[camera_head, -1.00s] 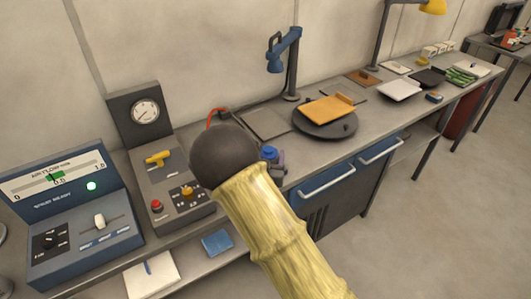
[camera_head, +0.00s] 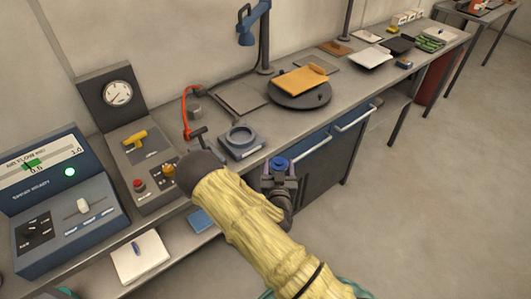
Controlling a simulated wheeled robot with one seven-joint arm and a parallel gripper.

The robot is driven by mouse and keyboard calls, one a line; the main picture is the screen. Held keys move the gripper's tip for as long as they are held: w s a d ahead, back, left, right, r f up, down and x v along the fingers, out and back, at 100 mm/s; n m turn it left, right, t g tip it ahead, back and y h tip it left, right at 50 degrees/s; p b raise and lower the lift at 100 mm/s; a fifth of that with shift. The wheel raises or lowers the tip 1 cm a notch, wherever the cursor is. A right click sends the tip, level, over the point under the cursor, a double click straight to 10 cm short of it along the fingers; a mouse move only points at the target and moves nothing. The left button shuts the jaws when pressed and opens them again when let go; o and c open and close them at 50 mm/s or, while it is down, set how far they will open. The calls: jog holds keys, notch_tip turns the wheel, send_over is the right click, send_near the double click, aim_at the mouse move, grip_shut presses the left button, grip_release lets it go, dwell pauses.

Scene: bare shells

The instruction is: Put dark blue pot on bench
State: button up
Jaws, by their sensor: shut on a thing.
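The dark blue pot (camera_head: 280,163) is small and shows its blue top between the jaws of my gripper (camera_head: 279,177). My gripper is shut on it, and the fingers hide its lower part. In the picture the pot is in front of the bench (camera_head: 205,140), over the upper part of the blue cabinet front, just beyond the bench's front edge. My yellow-sleeved arm reaches up from the bottom and covers part of the bench edge.
A blue-grey device with a round ring (camera_head: 240,138) stands on the bench behind the pot. A round dark turntable (camera_head: 300,98) bears an orange board (camera_head: 302,79). Grey control boxes (camera_head: 144,155) and a blue meter box (camera_head: 65,215) stand left. Some bare bench top lies between them.

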jog(key=s+d+f+n+y, duration=0.1)
jog(key=s+d+f, duration=0.3)
jog(key=d+f, duration=0.2)
jog(key=shift+s+y, duration=0.2)
jog(key=shift+y, duration=0.2)
jog(key=shift+a, duration=0.1)
